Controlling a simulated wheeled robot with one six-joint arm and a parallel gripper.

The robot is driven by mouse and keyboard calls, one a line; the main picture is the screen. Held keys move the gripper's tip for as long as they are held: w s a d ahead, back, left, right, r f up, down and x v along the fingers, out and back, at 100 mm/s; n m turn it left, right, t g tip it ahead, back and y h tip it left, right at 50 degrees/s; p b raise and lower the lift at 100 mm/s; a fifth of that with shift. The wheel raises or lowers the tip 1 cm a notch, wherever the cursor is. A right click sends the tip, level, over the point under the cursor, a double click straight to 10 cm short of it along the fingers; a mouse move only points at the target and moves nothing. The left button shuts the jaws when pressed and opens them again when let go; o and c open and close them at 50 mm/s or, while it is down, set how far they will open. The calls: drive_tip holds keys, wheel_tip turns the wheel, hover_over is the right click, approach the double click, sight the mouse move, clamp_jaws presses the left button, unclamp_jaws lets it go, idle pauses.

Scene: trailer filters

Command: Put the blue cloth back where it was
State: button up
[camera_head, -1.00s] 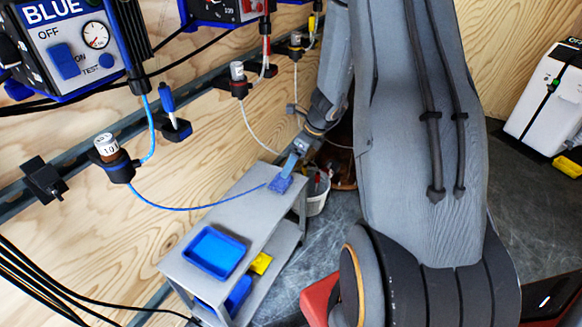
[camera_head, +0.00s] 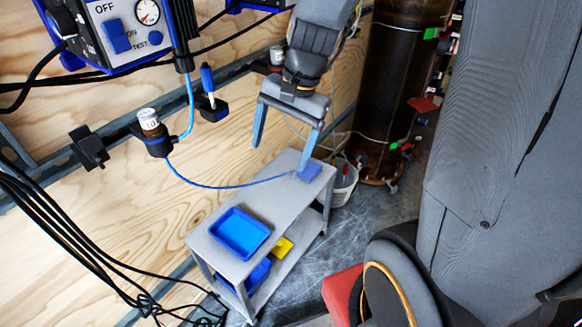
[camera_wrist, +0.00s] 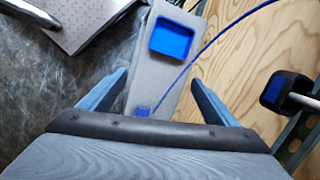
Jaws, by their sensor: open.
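A small blue piece (camera_head: 309,171), apparently the cloth, lies on the far end of the grey cart's top (camera_head: 275,196). It also shows in the wrist view (camera_wrist: 142,111), near the cart's edge, between my finger bases and partly close to the dark palm bar. My gripper (camera_head: 281,157) is wide open and empty above the cart, its fingers pointing down. In the head view its right fingertip appears close to the blue piece; whether they touch I cannot tell. In the wrist view my gripper (camera_wrist: 160,77) spans the cart top.
A blue tray (camera_head: 240,232) sits on the cart's near end. A blue tube (camera_head: 215,187) hangs from a wall-mounted bottle (camera_head: 150,125) and reaches towards the blue piece. A yellow item (camera_head: 282,248) is below. A white bucket (camera_head: 343,181) and brown cylinder (camera_head: 395,90) stand behind the cart.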

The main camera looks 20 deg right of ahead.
drive_tip(key=s+a+r+n+h, duration=0.2)
drive_tip(key=s+r+n, duration=0.2)
drive_tip(key=s+n, duration=0.6)
drive_tip(key=shift+s+r+g, duration=0.15)
drive_tip(key=shift+s+g, duration=0.25)
drive_tip(key=shift+s, duration=0.35)
